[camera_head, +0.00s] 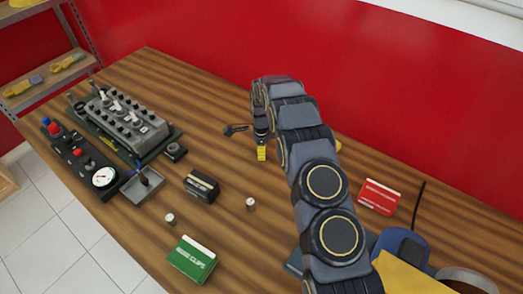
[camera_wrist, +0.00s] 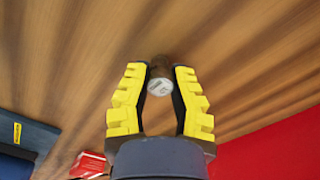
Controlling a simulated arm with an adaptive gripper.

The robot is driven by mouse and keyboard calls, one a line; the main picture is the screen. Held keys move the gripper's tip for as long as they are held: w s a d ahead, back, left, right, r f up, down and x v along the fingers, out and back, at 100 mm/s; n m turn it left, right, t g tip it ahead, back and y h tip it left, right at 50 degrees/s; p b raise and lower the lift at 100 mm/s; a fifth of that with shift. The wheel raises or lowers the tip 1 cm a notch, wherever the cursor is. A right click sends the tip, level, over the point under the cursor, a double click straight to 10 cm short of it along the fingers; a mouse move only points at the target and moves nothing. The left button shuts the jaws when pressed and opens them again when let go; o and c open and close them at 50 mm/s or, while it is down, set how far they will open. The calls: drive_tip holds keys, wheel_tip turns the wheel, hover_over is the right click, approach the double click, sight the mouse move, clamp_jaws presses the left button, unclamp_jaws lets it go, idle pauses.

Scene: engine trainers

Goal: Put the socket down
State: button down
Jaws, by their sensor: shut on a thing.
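My gripper (camera_wrist: 161,72) has yellow stepped fingers. In the wrist view they are closed on the socket (camera_wrist: 159,87), a small round piece with a pale metallic end and a brownish side. Wood grain lies behind it; I cannot tell whether the socket touches the table. In the head view my gripper (camera_head: 262,153) points down over the table's back middle, and the held socket cannot be made out there. Two small pale-topped cylinders stand on the table, one at the middle (camera_head: 250,204) and one further left (camera_head: 169,219).
An engine block (camera_head: 125,118) and a gauge panel (camera_head: 80,157) fill the left end, with a small tray (camera_head: 134,192) beside them. A black box (camera_head: 201,187), a green box (camera_head: 193,259) and a red box (camera_head: 379,197) stand around.

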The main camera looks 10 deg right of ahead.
drive_tip(key=c, duration=1.1)
unclamp_jaws()
